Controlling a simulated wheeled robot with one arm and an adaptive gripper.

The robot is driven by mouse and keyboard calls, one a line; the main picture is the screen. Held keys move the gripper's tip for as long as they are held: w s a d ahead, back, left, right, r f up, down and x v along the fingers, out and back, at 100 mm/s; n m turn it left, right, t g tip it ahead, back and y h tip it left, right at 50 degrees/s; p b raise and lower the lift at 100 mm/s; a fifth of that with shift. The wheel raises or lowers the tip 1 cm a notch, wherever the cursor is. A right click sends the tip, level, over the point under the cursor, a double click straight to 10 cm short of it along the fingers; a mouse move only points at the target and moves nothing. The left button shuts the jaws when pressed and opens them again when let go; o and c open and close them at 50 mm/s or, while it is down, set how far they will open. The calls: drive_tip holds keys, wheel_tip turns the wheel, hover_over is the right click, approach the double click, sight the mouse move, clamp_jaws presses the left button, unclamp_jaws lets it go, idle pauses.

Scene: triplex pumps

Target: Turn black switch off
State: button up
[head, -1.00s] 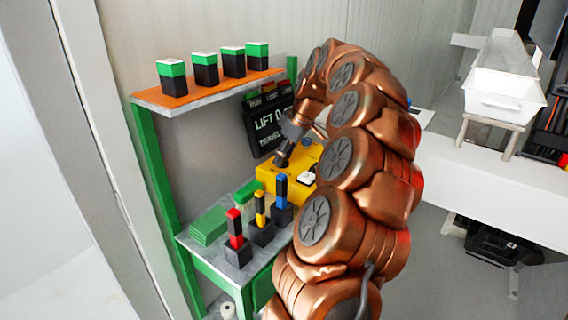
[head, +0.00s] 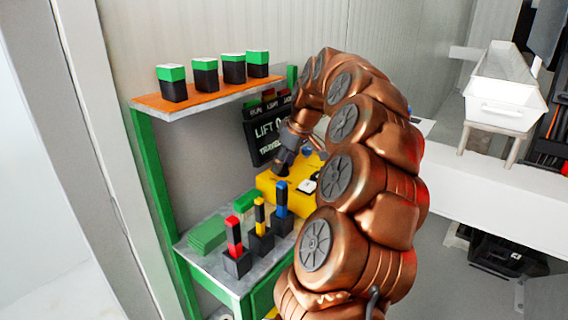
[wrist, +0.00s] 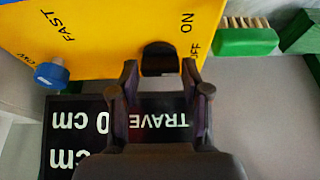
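The black switch (wrist: 160,60) sits on the yellow control box (wrist: 105,35) in the wrist view, beside the ON and OFF lettering. My gripper (wrist: 160,70) is open, with one fingertip on either side of the switch's lower end. I cannot tell whether the fingers touch it. In the head view the yellow box (head: 268,186) stands on the bench, and my gripper (head: 281,169) points down at its back left part. The black switch is hidden there by my gripper.
A blue knob (wrist: 51,75) is on the box near the speed lettering. A green brush (wrist: 246,38) lies close by. A dark display panel (head: 266,135) hangs behind my gripper. Red, yellow and blue-handled items (head: 234,236) stand in front. An orange shelf (head: 215,92) with several green-topped blocks is above.

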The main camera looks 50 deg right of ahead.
idle(0.3)
drive_tip(key=v, duration=1.2)
idle(0.9)
